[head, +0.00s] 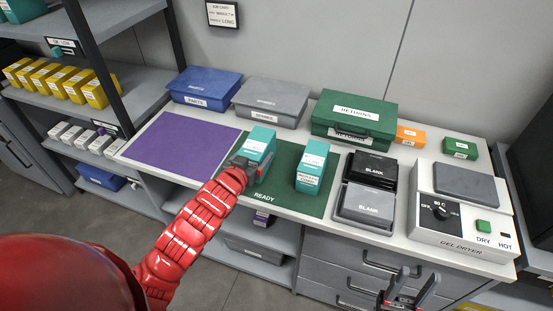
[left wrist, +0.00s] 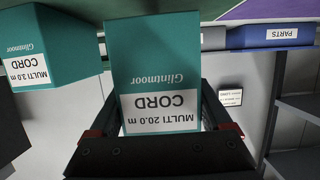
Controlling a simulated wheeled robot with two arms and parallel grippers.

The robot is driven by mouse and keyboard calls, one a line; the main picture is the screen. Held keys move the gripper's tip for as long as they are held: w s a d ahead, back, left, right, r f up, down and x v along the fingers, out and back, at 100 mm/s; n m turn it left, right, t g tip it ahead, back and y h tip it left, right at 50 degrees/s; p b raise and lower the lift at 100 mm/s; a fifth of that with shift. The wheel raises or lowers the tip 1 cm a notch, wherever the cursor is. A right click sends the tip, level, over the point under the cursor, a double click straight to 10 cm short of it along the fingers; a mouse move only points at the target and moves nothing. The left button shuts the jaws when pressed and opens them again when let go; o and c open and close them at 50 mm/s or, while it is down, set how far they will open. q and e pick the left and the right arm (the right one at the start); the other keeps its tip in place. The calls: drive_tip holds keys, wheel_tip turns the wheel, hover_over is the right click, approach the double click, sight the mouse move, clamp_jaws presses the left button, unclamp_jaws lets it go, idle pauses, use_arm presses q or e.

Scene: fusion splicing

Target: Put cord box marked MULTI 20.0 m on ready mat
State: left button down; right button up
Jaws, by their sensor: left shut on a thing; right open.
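The teal and white cord box (head: 259,142) marked MULTI 20.0 m is between the fingers of my left gripper (head: 242,165), which is shut on it. Its label reads upside down in the left wrist view (left wrist: 155,65). The box is upright over the left part of the dark green ready mat (head: 290,203); I cannot tell whether its base touches the mat. A second teal cord box (head: 312,163), marked MULTI 3.0 m in the left wrist view (left wrist: 45,50), stands on the mat to the right. My right gripper (head: 408,285) is open and empty at the bottom right.
A purple mat (head: 180,141) lies bare on the left. Blue (head: 206,87), grey (head: 270,102) and green (head: 354,115) cases stand behind. Shelves (head: 90,110) with small boxes stand at far left.

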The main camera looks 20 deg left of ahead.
use_arm(q)
drive_tip(key=w+d, duration=0.4)
drive_tip(key=d, duration=0.1)
drive_tip(key=shift+f, duration=0.2)
wheel_tip(320, 180, down, 3)
drive_tip(key=shift+f+p, duration=0.1)
drive_tip(key=shift+p, duration=0.3)
drive_tip(key=shift+f, duration=0.2)
unclamp_jaws()
drive_tip(key=shift+f, duration=0.1)
drive_tip(key=shift+a, duration=0.1)
